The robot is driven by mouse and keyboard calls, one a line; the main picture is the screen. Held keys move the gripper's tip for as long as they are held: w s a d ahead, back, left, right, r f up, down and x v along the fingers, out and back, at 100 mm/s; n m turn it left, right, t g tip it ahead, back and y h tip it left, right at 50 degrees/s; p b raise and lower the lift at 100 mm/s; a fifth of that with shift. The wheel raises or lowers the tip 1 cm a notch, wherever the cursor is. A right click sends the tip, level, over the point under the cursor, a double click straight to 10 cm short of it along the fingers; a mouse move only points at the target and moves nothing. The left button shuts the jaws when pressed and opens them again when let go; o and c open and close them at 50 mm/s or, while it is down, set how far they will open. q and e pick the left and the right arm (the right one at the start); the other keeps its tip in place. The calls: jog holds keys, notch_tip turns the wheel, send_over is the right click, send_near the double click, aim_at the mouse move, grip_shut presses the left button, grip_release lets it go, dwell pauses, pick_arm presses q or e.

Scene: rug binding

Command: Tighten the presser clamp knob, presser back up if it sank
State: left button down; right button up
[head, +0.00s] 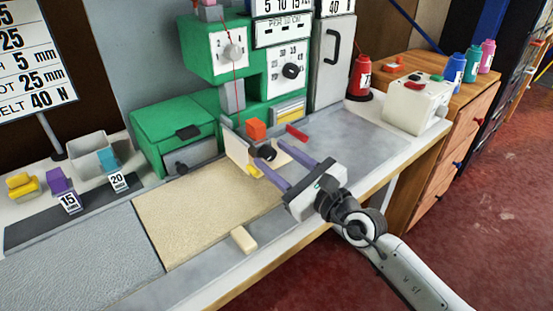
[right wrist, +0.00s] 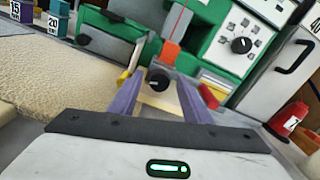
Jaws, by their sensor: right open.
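A black knob (head: 267,153) sits low at the front of the green machine (head: 205,105), on a pale plate (head: 283,158). It also shows in the right wrist view (right wrist: 158,80). An orange block (head: 256,130) stands just behind the knob, perhaps part of the presser; I cannot tell whether it has sunk. My right gripper (head: 271,151) is open, its two purple fingers pointing at the knob, one on each side of it. In the right wrist view its fingers (right wrist: 160,85) flank the knob with visible gaps, apart from it. My left gripper is not in view.
A beige rug (head: 190,215) lies on the bench left of the gripper. A red piece (head: 297,132) and a yellow piece (head: 254,171) are close to the knob. A red bottle (head: 361,76) and a white box (head: 416,104) stand at the right. The grey bench top between is clear.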

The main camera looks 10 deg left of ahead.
jog(key=shift+c, duration=0.2)
jog(key=c, duration=1)
jog(key=shift+m, duration=0.4)
jog(key=m+p, duration=0.1)
jog(key=m, duration=0.1)
jog(key=shift+r+m+p, duration=0.1)
jog(key=shift+m+p, duration=0.2)
jog(key=shift+p, duration=0.05)
jog(key=shift+m+p, duration=0.65)
jog(key=shift+m, duration=1.05)
jog(key=shift+w, duration=0.1)
jog(key=o, duration=1)
